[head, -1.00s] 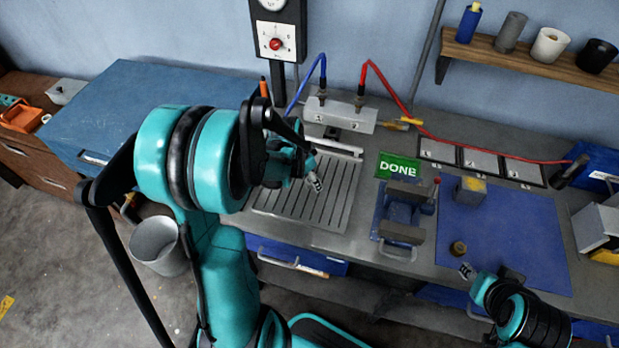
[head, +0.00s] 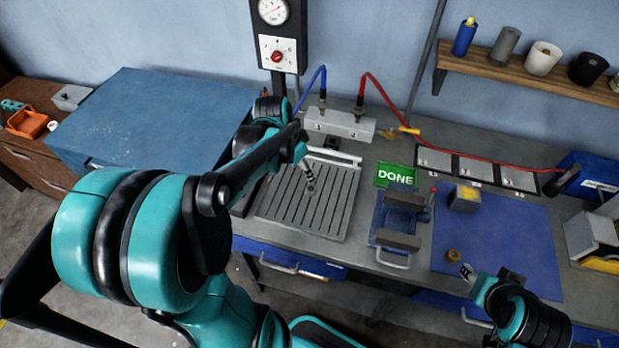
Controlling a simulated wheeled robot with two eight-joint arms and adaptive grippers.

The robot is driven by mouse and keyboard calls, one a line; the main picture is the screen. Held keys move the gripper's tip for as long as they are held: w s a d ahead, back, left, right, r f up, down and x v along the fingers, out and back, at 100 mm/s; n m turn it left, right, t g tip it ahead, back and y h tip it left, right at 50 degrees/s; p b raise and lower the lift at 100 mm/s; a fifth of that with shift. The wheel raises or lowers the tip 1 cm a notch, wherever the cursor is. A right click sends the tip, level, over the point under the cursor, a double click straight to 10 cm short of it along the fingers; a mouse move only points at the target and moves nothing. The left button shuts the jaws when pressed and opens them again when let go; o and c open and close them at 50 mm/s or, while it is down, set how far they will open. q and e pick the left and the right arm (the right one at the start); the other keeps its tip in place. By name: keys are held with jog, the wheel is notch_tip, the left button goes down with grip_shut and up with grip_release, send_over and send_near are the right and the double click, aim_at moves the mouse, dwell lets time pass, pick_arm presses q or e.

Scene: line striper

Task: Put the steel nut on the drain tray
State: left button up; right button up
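The drain tray (head: 335,215) is a grey slotted plate on the bench, left of the vise. My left gripper (head: 310,186) hangs over the middle of the tray, pointing down. Its fingers look close together, and I cannot make out whether anything is between them. A small round brownish piece (head: 452,256) lies at the lower left of the blue mat; I cannot tell if it is the steel nut. No other nut shows clearly. My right gripper (head: 467,271) is just below and right of that piece, apart from it; its finger opening is too small to judge.
A blue vise (head: 401,220) stands right of the tray, with a green DONE sign (head: 396,175) behind it. A grey block with a yellow top (head: 465,198) sits on the blue mat (head: 510,230). A hose manifold (head: 340,124) stands behind the tray.

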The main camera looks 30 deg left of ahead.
pick_arm(q)
jog(key=s+d+r+n+t+y, duration=0.1)
jog(key=s+d+r+n+t, duration=0.3)
jog(key=s+d, duration=0.5)
jog(key=shift+s+d+r, duration=0.15)
jog(key=shift+d+r, duration=0.7)
jog(key=shift+d, duration=0.95)
